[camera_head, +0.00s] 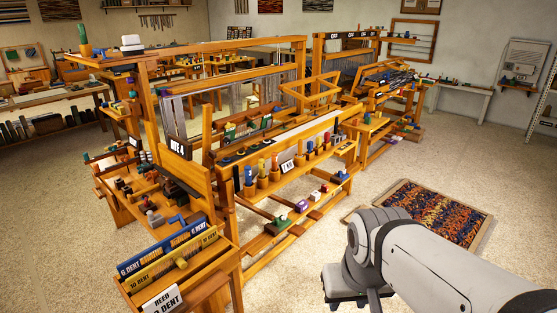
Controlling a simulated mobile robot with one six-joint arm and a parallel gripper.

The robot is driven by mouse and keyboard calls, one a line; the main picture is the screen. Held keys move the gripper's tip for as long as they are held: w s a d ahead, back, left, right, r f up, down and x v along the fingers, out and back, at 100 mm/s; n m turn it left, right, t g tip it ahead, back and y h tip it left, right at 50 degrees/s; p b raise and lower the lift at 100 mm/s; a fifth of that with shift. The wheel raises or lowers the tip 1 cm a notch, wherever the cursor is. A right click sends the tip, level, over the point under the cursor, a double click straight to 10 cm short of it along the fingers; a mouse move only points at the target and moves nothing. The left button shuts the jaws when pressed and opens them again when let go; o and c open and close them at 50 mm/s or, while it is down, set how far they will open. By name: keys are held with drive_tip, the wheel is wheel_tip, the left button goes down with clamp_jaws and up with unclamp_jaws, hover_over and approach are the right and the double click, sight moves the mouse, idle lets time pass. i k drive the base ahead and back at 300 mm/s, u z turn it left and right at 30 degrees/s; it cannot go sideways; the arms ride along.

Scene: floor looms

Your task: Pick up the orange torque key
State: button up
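I cannot make out the orange torque key for certain. Orange tones there blend with the wood, and the tools are too small to identify. My grey-white arm fills the lower right, on the floor side of the loom. No gripper fingers can be recognised.
A reed rack (180,262) with dent labels stands at the lower left. Small items lie on the loom's lower rails (270,240). A patterned rug (438,213) lies at the right. Carpet floor is open between loom and rug. A second loom (385,85) stands behind.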

sight(274, 155)
drive_tip(key=k, duration=0.5)
drive_tip(key=z, duration=1.3)
drive_tip(key=i, duration=1.85)
drive_tip(key=u, duration=2.4)
drive_tip(key=i, duration=0.3)
drive_tip(key=z, duration=0.2)
